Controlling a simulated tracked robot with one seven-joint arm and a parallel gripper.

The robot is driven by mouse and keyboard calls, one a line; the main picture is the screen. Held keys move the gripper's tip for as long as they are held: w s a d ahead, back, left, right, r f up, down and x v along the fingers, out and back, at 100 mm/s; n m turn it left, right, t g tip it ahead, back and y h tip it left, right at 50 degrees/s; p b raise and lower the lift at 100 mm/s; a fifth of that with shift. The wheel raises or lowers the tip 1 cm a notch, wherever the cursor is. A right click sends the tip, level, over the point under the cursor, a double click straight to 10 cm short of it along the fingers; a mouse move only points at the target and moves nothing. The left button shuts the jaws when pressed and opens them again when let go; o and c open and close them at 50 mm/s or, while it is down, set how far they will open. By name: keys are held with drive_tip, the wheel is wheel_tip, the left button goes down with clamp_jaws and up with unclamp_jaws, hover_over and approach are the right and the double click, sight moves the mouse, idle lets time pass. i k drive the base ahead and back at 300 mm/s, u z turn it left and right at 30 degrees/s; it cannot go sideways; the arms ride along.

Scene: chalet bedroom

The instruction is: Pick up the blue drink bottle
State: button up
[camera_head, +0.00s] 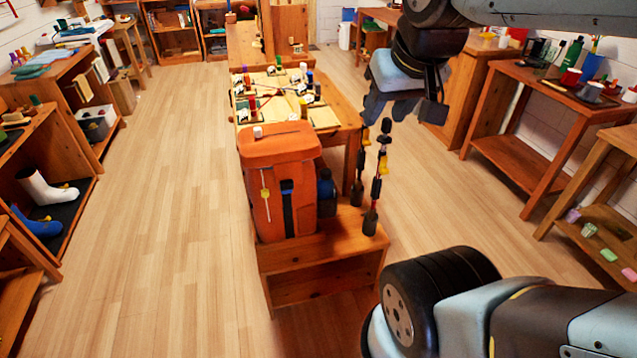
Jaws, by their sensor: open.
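A dark blue bottle (326,191) stands upright at the right side of an orange backpack (278,180), on a low wooden bench (325,262). I cannot tell whether it sits in a side pocket or on the bench itself. My gripper (404,110) hangs open and empty in the air, above and to the right of the bottle in the picture. It is clear of the bottle.
Two black poles with yellow parts (376,185) stand on the bench just right of the bottle. A table (345,110) with small items is behind. Shelves with boots (45,192) line the left; side tables (530,100) line the right. The left floor is clear.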

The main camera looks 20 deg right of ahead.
sight(325, 184)
drive_tip(key=k, duration=1.3)
drive_tip(key=u, duration=0.5)
drive_tip(key=i, duration=1.5)
drive_tip(key=z, duration=0.05)
